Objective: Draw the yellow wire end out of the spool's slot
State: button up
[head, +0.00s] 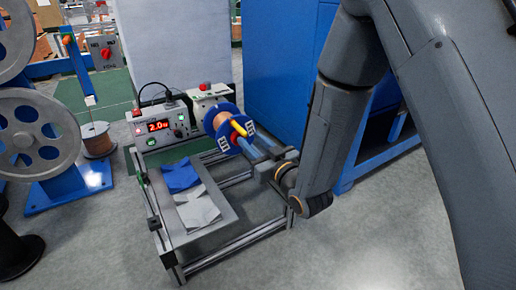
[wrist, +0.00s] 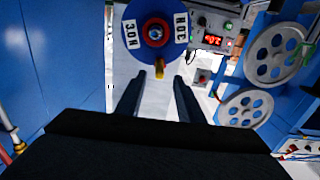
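The spool (head: 222,119) has blue flanges, copper-coloured wire and a red hub. It is mounted on the grey machine, and its blue flange (wrist: 131,13) with white labels faces the wrist camera at the top. The yellow wire end (head: 238,129) sticks out from the spool's face. In the wrist view the yellow wire end (wrist: 159,69) points down from the flange's lower edge. My gripper (head: 254,144) is open and empty in front of the spool. In the wrist view my gripper's fingertips (wrist: 158,78) lie either side of the yellow end's line. Contact is not visible. The slot itself is not clear.
A control box (head: 158,128) with a red display stands left of the spool. A frame with a grey tray (head: 213,225) holding blue and grey cloths lies below. A blue cabinet (head: 277,65) stands close behind on the right. Large grey pulleys (head: 38,134) stand at left.

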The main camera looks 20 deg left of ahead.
aim_at(246, 136)
jog(key=shift+x, duration=2.95)
grip_shut()
